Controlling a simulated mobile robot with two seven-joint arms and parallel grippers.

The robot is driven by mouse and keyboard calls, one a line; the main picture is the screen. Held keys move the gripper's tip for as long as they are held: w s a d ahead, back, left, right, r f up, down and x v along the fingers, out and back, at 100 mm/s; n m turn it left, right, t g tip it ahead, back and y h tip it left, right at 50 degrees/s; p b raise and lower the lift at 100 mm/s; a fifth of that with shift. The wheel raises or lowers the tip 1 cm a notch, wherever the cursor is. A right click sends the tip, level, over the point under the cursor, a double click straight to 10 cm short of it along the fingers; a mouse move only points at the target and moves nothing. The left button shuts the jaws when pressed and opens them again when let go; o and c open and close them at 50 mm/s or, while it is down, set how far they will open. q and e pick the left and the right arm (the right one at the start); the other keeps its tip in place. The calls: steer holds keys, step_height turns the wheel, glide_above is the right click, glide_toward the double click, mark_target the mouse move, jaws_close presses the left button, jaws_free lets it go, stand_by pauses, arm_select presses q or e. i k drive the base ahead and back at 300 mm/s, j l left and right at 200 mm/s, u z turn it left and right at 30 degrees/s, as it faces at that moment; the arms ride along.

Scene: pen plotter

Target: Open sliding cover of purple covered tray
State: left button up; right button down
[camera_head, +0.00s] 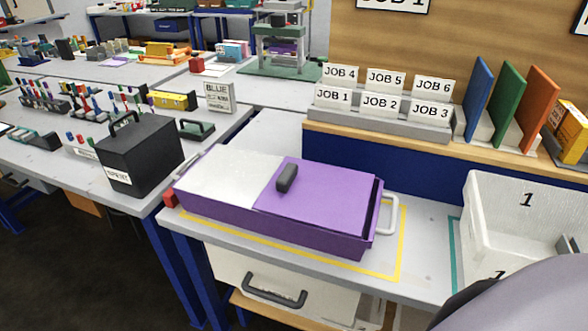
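The purple covered tray (305,236) lies lengthwise on the grey table inside a yellow outline. Its purple sliding cover (325,199) spans the right part of the top and has a dark upright knob (287,178) near its left edge. A flat white surface (228,175) fills the left part of the top. A narrow dark gap shows between the cover's right edge and the tray's end wall. A white handle (391,212) is on the right end, and a red piece (170,198) is at the left end. Neither gripper is in view; nothing touches the knob.
A white bin marked 1 (495,232) stands right of the tray. A black box (140,156) stands on the left table. Behind are job cards (380,103) and coloured boards (508,97). A drawer (275,285) is below. A grey rounded part of mine covers the lower right corner.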

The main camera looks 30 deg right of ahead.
mark_target(333, 197)
steer(key=i+j+z, duration=0.1)
steer(key=i+j, duration=0.25)
steer(key=j, duration=0.15)
steer(key=z, duration=1.2)
